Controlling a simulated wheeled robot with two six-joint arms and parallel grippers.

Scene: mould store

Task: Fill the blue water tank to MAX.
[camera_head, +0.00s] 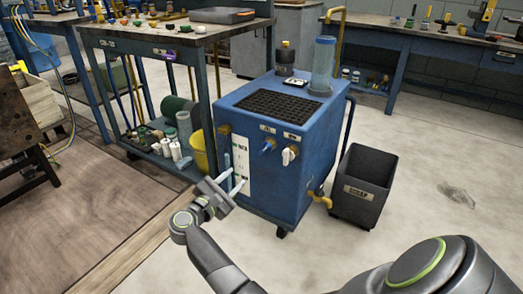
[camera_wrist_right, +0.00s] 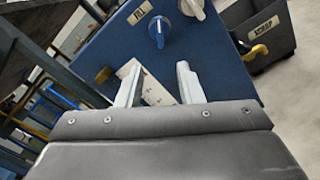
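The blue water tank (camera_head: 285,204) stands on the floor at the centre of the head view, with a dark grille (camera_head: 276,103) on top. Its front has a white gauge panel (camera_head: 242,160), a blue knob (camera_head: 268,146) and a white knob (camera_head: 289,155) below labels. In the right wrist view the blue knob (camera_wrist_right: 158,28) sits below a FILL label (camera_wrist_right: 139,13); the white knob (camera_wrist_right: 192,8) is beside it. The water level and MAX mark are unreadable. My right gripper (camera_head: 235,177) is open and empty before the gauge panel, below and left of the knobs. My left gripper is out of view.
A black scrap bin (camera_head: 364,187) stands right of the tank, near the yellow tap (camera_head: 320,198). A workbench (camera_head: 150,43) with a yellow bucket (camera_head: 204,152) by its lower shelf stands left. A clear cylinder (camera_head: 322,66) stands on the tank. The floor at right is clear.

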